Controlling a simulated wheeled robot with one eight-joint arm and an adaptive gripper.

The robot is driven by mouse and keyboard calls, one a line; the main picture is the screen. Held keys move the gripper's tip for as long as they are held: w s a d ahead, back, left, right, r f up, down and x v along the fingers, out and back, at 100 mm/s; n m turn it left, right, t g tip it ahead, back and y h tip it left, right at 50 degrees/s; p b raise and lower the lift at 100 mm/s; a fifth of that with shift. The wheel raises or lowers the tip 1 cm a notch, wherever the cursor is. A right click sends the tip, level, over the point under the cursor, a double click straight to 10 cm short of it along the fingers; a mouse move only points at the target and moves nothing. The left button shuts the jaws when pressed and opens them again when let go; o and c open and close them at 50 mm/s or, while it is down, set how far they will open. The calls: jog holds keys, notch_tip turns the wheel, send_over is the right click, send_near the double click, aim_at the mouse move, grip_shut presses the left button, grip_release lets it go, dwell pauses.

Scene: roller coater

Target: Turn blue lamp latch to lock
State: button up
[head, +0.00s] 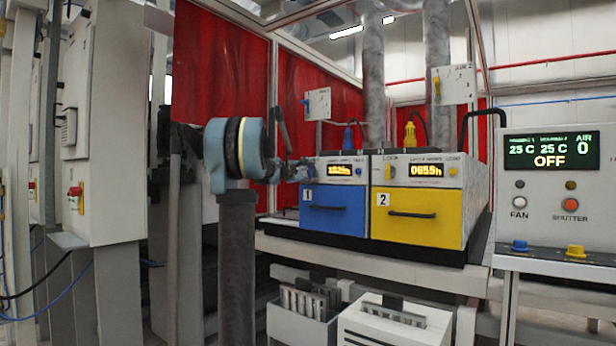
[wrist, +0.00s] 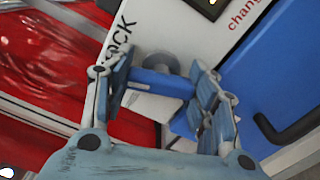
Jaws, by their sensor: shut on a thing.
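The blue lamp latch (wrist: 160,83) is a blue bar on a round grey knob, on the white panel of lamp unit 1. In the wrist view it lies between the two fingers of my gripper (wrist: 165,72), which is shut on it. The bar looks tilted in that view, and its ends are partly hidden by the fingers. In the head view my gripper (head: 302,171) is at the left end of the unit's white panel and hides the latch. The blue drawer front (head: 333,211) marked 1 is just below.
The yellow unit (head: 418,217) marked 2 stands to the right, with its own handle. Red curtains (head: 222,70) hang behind. A control panel (head: 548,190) showing OFF is at the far right. Grey bins (head: 300,322) stand below the bench.

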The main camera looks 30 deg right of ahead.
jog(key=shift+a+f+m, duration=0.1)
jog(key=shift+m, duration=1.6)
jog(key=o, duration=1.1)
jog(key=shift+c, duration=0.2)
jog(key=v, duration=1.2)
jog(key=shift+w+f, duration=0.1)
jog(key=shift+f, duration=0.05)
